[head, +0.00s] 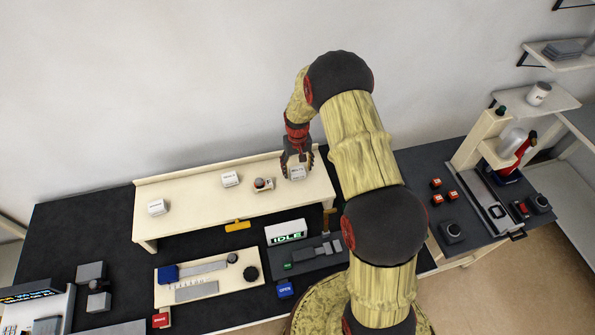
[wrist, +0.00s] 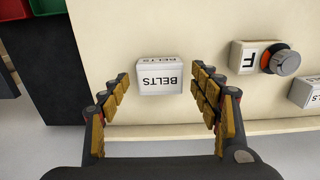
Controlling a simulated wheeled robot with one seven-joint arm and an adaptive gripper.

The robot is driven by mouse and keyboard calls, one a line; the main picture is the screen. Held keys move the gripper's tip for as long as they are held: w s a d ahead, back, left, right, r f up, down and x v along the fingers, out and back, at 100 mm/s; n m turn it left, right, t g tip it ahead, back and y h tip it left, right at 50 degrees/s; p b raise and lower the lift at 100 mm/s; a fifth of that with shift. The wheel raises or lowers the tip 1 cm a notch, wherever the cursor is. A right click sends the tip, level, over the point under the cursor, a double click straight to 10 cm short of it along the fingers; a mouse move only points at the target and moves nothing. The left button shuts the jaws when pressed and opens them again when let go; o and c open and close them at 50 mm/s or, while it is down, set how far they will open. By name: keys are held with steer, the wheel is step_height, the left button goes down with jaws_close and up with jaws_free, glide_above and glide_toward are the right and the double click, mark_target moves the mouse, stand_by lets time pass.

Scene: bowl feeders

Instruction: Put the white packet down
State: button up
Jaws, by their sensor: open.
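A white packet marked BELTS (wrist: 159,82) is on the cream raised shelf (head: 192,204), near its right end. The packet also shows in the head view (head: 297,174), partly covered by my gripper (head: 297,166). In the wrist view my gripper (wrist: 160,88) is open, with one set of yellow-padded fingers on each side of the packet. A narrow gap shows between the packet and the fingers on both sides. The packet sits flat, with its lettering upside down in the wrist view.
A white block with an F and a grey-and-orange knob (wrist: 247,57) stands beside the packet. Two more white packets (head: 230,179) (head: 156,206) stand further left on the shelf. A raised lip runs along the shelf's back. An IDLE sign (head: 286,232) stands in front.

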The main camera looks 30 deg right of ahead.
step_height(320, 180, up, 10)
steer(key=b, duration=0.1)
step_height(320, 180, up, 9)
steer(key=t, duration=0.1)
glide_above(297, 171)
steer(key=s+a, duration=0.2)
steer(key=s+a+r+n+t, duration=0.15)
steer(key=s+a+r, duration=0.25)
steer(key=s+r, duration=0.6)
steer(key=s+a+r+t, duration=0.1)
steer(key=s+a+r, duration=0.2)
steer(key=s, duration=0.6)
steer(key=s+a+r+t, duration=0.2)
steer(key=s+a+r, duration=0.1)
steer(key=s+r, duration=0.4)
steer(key=s, duration=0.3)
steer(key=shift+s+n, duration=0.15)
steer(key=shift+n, duration=0.2)
